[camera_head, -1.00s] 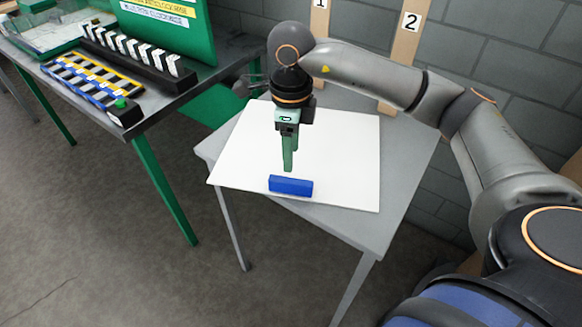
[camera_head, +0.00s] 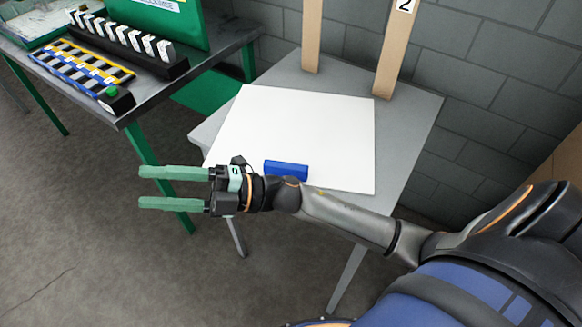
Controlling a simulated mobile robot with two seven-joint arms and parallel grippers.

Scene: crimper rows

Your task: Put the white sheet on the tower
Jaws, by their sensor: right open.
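The white sheet (camera_head: 300,130) lies flat on the grey table (camera_head: 415,125). A blue block (camera_head: 286,169) rests on the sheet near its front edge; my right arm passes just in front of it. My right gripper (camera_head: 141,188) is open and empty, its two green fingers pointing left, in front of the table's left front corner and apart from the sheet. My left gripper is not in view. I cannot tell which thing is the tower; two tall wooden posts, one at the left (camera_head: 312,35) and one at the right (camera_head: 395,50), stand at the back of the grey table.
A dark workbench (camera_head: 150,100) with green legs stands at the left. It bears a black rack (camera_head: 140,50) of white pieces, a yellow and blue tray (camera_head: 80,68) and a green button box (camera_head: 116,98). A grey block wall (camera_head: 490,90) closes the back right. Open floor lies front left.

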